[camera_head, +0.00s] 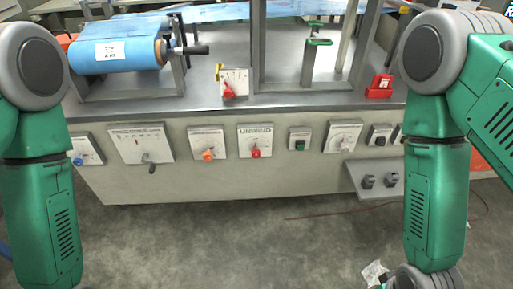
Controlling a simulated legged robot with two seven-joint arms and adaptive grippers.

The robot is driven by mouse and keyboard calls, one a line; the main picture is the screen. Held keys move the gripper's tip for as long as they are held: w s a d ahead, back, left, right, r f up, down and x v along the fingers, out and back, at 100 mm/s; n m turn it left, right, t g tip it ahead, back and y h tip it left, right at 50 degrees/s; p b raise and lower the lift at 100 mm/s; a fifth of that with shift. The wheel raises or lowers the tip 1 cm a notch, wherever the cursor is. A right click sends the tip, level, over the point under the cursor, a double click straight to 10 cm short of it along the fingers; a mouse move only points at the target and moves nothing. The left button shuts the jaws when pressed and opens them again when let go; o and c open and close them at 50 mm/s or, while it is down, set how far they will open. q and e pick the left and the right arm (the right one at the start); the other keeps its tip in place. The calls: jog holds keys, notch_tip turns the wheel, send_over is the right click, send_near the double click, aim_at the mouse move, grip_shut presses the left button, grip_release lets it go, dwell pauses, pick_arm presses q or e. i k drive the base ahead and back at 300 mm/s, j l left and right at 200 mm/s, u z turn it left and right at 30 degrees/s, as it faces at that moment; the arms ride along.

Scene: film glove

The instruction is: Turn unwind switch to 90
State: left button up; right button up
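The unwind switch (255,140) is a white square plate labelled UNWIND on the front panel of the machine, near the middle of the view. Its red knob (255,152) sits at the lower part of the plate; its exact angle is too small to read. My two green arms hang at the left and right edges of the view. Both arms are apart from the switch. Neither gripper is in the picture.
The grey machine (215,185) spans the view. Beside the unwind switch are a plate with an orange knob (208,154) and a green button box (299,139). A blue film roll (115,50) lies on top. A small shelf (375,179) juts out at right.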

aim_at(255, 153)
jog(key=i+l, duration=0.1)
jog(key=l, duration=0.3)
jog(key=i+l, duration=0.15)
jog(key=l, duration=0.25)
jog(key=i+l, duration=0.1)
jog(key=l, duration=0.3)
jog(key=i+l+u, duration=0.1)
jog(key=l, duration=0.3)
jog(key=i+l, duration=0.1)
jog(key=l, duration=0.3)
jog(key=i+l, duration=0.1)
jog(key=l, duration=0.3)
